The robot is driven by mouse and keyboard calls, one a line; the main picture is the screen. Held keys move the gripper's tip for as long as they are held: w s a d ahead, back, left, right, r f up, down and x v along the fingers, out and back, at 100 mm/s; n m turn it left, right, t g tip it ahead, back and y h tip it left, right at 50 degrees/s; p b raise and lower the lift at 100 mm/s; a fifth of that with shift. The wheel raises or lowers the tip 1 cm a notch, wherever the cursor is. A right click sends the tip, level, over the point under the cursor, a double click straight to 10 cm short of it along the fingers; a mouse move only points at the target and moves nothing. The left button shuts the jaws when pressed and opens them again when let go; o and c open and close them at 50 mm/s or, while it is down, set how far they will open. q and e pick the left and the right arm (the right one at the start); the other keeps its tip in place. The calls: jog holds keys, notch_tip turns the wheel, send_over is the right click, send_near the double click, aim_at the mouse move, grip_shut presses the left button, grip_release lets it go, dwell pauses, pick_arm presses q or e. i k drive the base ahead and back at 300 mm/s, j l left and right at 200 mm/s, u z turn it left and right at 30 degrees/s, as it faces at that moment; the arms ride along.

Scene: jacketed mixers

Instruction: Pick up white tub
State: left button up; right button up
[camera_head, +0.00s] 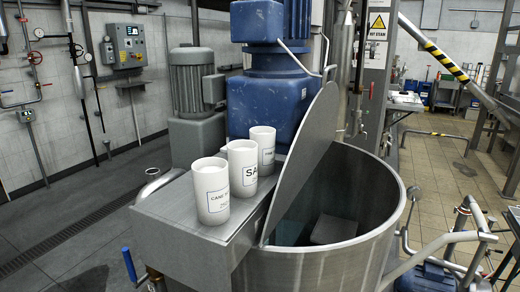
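Three white tubs with printed labels stand upright in a row on the flat steel shelf (165,215) beside the mixer bowl. The nearest tub (211,193) has a label that seems to start with "CANE". The middle tub (243,170) has larger letters starting "SA". The farthest tub (263,149) is partly hidden by the middle one. The tubs stand close together, overlapping in view. I cannot make out either of my grippers in this view.
The round steel mixer bowl (385,195) is to the right, its lid (305,150) tilted up close beside the tubs. A blue motor housing (265,105) and grey motor (190,85) stand behind. Pipes with a handle (475,215) are at the right. Floor on the left is clear.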

aim_at(264, 136)
jog(key=i+j+z, duration=0.1)
jog(key=j+z, duration=0.15)
jog(key=j, duration=0.3)
jog(key=j+z, duration=0.25)
jog(key=j, duration=0.35)
jog(key=j+z, duration=0.2)
jog(key=j, duration=0.4)
jog(key=j+z, duration=0.25)
jog(key=j, duration=0.35)
jog(key=j+z, duration=0.25)
jog(key=j, duration=0.3)
jog(key=k+j+z, duration=0.25)
jog(key=j, duration=0.3)
jog(key=k+j+z, duration=0.25)
jog(key=j, duration=0.25)
jog(key=k+j+z, duration=0.25)
jog(key=j, duration=0.3)
jog(key=i, duration=0.1)
